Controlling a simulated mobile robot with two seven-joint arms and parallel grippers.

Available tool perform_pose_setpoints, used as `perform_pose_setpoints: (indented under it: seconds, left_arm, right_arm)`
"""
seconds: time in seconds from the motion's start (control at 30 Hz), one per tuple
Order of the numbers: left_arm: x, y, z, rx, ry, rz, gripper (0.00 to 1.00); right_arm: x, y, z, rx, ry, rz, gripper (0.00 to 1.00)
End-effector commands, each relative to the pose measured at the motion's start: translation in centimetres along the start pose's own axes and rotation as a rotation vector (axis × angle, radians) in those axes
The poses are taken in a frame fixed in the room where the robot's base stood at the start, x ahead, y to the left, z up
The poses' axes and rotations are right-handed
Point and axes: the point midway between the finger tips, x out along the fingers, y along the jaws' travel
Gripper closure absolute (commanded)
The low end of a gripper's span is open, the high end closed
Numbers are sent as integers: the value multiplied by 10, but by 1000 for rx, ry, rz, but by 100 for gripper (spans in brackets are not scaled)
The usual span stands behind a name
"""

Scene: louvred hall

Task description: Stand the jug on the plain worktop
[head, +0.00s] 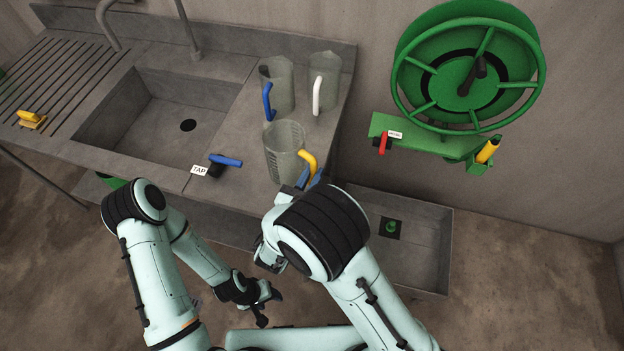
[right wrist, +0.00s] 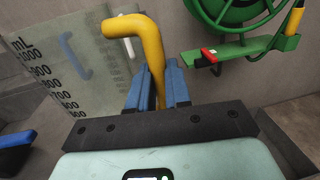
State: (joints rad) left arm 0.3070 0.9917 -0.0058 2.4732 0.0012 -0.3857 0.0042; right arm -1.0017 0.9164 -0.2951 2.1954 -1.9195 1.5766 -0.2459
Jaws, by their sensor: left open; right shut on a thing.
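A clear measuring jug with a yellow handle (head: 284,143) is upright at the right end of the plain worktop (head: 230,143), by its front edge. I cannot tell whether its base touches the surface. My right gripper (head: 308,179) is shut on the yellow handle. In the right wrist view the handle (right wrist: 150,55) is between the blue fingers of the gripper (right wrist: 157,90), and the jug's mL scale (right wrist: 75,75) shows on the left. My left gripper (head: 264,303) is open and empty, low in front of the counter.
A blue-handled jug (head: 281,82) and a white-handled jug (head: 325,75) stand behind. The sink (head: 150,110), blue tap lever (head: 226,160) and ribbed drainer (head: 60,70) are left. A floor basin (head: 428,240) and green hose reel (head: 465,75) are right.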

Motion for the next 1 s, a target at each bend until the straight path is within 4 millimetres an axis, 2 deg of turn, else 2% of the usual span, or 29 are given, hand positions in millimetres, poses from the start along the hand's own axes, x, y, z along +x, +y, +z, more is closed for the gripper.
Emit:
perform_pose_setpoints:
  seconds: [0.03, 0.1, 0.47, 0.5, 0.57, 0.6, 0.93, 1.0]
  left_arm:
    - [2, -2, 2, -1, -3, -1, 47]
    - [4, -2, 3, -1, -4, -1, 47]
    - [5, -3, 4, -2, -5, -2, 47]
    - [5, -3, 4, -2, -5, -2, 47]
    - [5, -3, 4, -2, -5, -2, 47]
    - [5, -3, 4, -2, -5, -2, 47]
    - [2, -1, 2, -1, -2, -1, 47]
    - [6, -4, 5, -2, -6, -2, 47]
  right_arm:
    - [-1, -1, -11, -5, 2, 0, 100]
    - [-1, 0, -18, -3, 1, 0, 100]
    - [-1, 0, -22, 0, 1, 0, 100]
    - [-1, 0, -23, -1, 2, 0, 79]
    - [-1, 0, -22, -1, 1, 0, 59]
    - [-1, 0, -22, -1, 1, 0, 57]
    - [0, 0, -17, 0, 1, 1, 57]
    - [-9, 0, -19, 0, 3, 4, 57]
